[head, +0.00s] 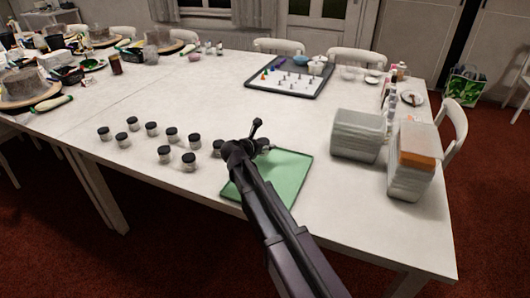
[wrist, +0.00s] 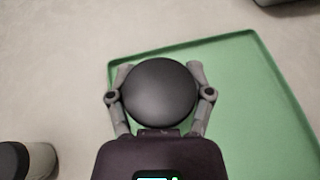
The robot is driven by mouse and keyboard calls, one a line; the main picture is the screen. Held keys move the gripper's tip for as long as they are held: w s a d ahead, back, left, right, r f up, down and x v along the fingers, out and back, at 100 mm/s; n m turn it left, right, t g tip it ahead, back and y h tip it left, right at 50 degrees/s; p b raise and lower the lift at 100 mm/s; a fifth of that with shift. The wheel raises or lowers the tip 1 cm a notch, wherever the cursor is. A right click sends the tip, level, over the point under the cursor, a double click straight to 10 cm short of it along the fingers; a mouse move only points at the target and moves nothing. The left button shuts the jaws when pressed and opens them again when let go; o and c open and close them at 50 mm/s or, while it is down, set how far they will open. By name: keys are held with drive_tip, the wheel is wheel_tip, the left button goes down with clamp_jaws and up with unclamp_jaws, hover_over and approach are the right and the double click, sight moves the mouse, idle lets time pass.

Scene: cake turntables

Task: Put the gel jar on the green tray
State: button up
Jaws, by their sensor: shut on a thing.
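My gripper (head: 245,150) is shut on a gel jar, seen from above in the wrist view as a round black lid (wrist: 158,92) between the two fingers (wrist: 160,94). The green tray (head: 290,178) lies flat near the table's front edge, and it also shows in the wrist view (wrist: 268,85). The held jar appears over the tray's corner area, inside its rim. I cannot tell whether its base touches the tray. In the head view my arm and gripper hide most of the held jar and part of the tray.
Several similar black-lidded jars (head: 172,134) stand on the table left of the tray. One jar (wrist: 22,162) is at the wrist view's lower left. Clear plastic containers (head: 358,135) stand to the right. The tray's visible surface is clear.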

sight(265, 151)
drive_tip(key=shift+f+b, duration=1.65)
drive_tip(key=shift+f, duration=0.1)
drive_tip(key=shift+f, duration=0.2)
drive_tip(key=o, duration=1.2)
drive_tip(key=shift+c, duration=0.2)
drive_tip(key=shift+r, duration=0.2)
drive_tip(key=shift+r, duration=0.15)
drive_tip(key=p+v, duration=0.4)
drive_tip(key=v, duration=0.8)
drive_tip(key=shift+p, duration=0.3)
